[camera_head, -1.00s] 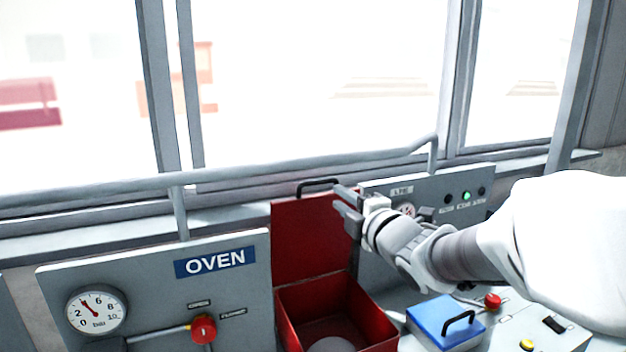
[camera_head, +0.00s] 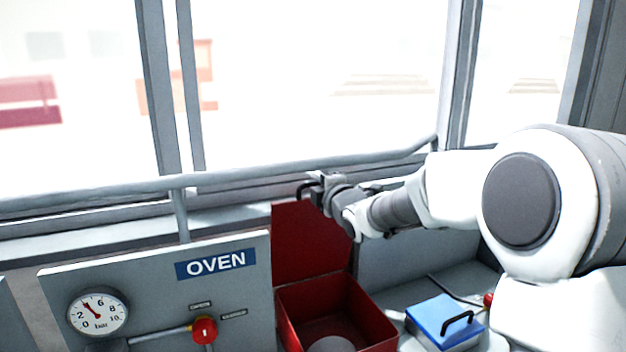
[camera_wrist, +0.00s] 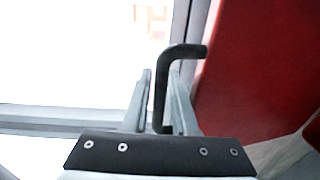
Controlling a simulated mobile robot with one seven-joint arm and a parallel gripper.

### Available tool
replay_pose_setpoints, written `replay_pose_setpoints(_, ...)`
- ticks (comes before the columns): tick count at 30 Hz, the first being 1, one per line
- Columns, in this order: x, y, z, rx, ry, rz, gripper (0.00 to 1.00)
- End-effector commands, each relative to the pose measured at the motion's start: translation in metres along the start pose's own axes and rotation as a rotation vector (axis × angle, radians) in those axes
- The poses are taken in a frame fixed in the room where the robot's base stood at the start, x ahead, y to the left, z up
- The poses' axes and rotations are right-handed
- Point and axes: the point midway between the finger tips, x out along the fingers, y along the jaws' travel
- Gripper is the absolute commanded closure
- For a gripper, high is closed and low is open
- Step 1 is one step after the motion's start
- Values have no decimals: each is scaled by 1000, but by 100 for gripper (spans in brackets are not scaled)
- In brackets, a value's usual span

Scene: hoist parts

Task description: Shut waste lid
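The red waste lid (camera_head: 305,245) stands upright, open, at the back of the red waste bin (camera_head: 370,312). A black bar handle (camera_head: 302,192) is at the lid's top edge. My gripper (camera_head: 312,190) is at this handle. In the wrist view the black handle (camera_wrist: 160,92) lies between my two fingers (camera_wrist: 159,100), with a gap showing beside the left finger. The fingers are apart, and the red lid (camera_wrist: 262,60) fills the right side. My gripper hides part of the lid's top right corner in the head view.
A grey rail (camera_head: 270,174) runs behind the lid below the windows. The oven panel (camera_head: 150,265) with a gauge (camera_head: 98,312) and red knob (camera_head: 204,330) stands left of the bin. A blue lid with a black handle (camera_head: 443,318) lies to the right. A round grey thing (camera_head: 330,344) is in the bin.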

Motion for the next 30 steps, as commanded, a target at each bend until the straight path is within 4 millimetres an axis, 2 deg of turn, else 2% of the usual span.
replay_pose_setpoints(8, 1, 0, 0, 0, 0, 0, 74)
replay_pose_setpoints(12, 1, 0, 0, 0, 0, 0, 99)
replay_pose_setpoints(13, 1, 0, 0, 0, 0, 0, 100)
replay_pose_setpoints(30, 1, 0, 0, 0, 0, 0, 100)
